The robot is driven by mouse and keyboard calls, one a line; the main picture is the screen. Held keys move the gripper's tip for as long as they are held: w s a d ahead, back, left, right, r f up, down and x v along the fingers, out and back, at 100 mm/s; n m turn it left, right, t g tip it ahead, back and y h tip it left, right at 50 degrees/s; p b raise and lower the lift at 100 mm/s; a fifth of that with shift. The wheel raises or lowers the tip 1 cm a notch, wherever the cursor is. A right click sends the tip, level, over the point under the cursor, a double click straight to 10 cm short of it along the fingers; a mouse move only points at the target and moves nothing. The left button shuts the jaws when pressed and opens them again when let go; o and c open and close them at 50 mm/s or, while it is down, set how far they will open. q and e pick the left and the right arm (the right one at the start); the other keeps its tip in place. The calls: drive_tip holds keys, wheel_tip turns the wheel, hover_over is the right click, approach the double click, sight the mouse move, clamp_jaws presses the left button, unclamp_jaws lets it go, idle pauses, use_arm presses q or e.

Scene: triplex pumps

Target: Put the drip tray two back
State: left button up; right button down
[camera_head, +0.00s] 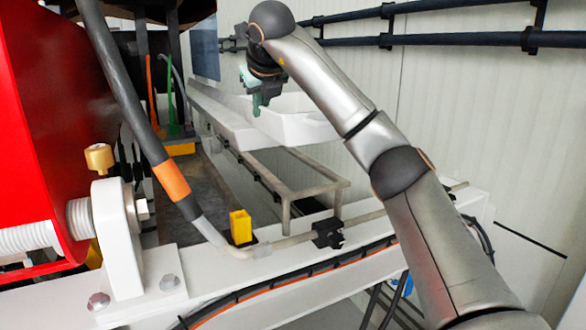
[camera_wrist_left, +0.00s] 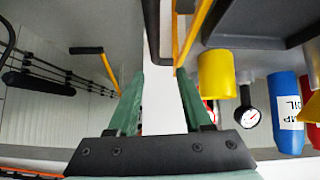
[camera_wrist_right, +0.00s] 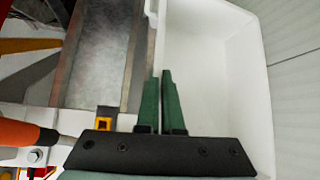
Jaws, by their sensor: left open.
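A white, deep-walled drip tray (camera_head: 300,126) is above the grey metal frame beside the far wall in the head view. It also fills the middle right of the right wrist view (camera_wrist_right: 225,75). My right gripper (camera_head: 257,103) points down at the tray's left side. In the right wrist view its green fingers (camera_wrist_right: 162,77) are close together with the tray's side wall between them. Whether the tray touches the frame is hidden. My left gripper (camera_wrist_left: 158,80) shows only in the left wrist view; its fingers are apart, with no held object visible.
A long white ledge or second tray (camera_head: 222,112) lies left of the drip tray. The empty grey frame (camera_head: 315,185) stands below. Dark pipes (camera_head: 440,38) run along the wall. The red pump housing (camera_head: 50,120) and a hose (camera_head: 125,85) crowd the left.

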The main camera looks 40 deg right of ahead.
sight(261, 129)
use_arm(q)
drive_tip(key=shift+s+f, duration=0.1)
drive_tip(key=shift+s+d+f+b, duration=0.1)
drive_tip(key=shift+d+f+b, duration=0.1)
drive_tip(key=shift+f+b, duration=0.45)
use_arm(e)
wheel_tip(261, 129, down, 5)
drive_tip(key=shift+r, duration=0.1)
use_arm(q)
drive_tip(key=shift+d+r, duration=0.15)
drive_tip(key=shift+r, duration=0.1)
drive_tip(key=shift+w+d+r, duration=0.1)
drive_tip(key=shift+w+d, duration=0.1)
drive_tip(key=shift+w, duration=0.1)
drive_tip(key=shift+a, duration=0.1)
use_arm(e)
wheel_tip(261, 129, down, 5)
drive_tip(key=shift+r, duration=0.15)
use_arm(q)
drive_tip(key=shift+a, duration=0.1)
use_arm(e)
drive_tip(key=c, duration=1.1)
unclamp_jaws()
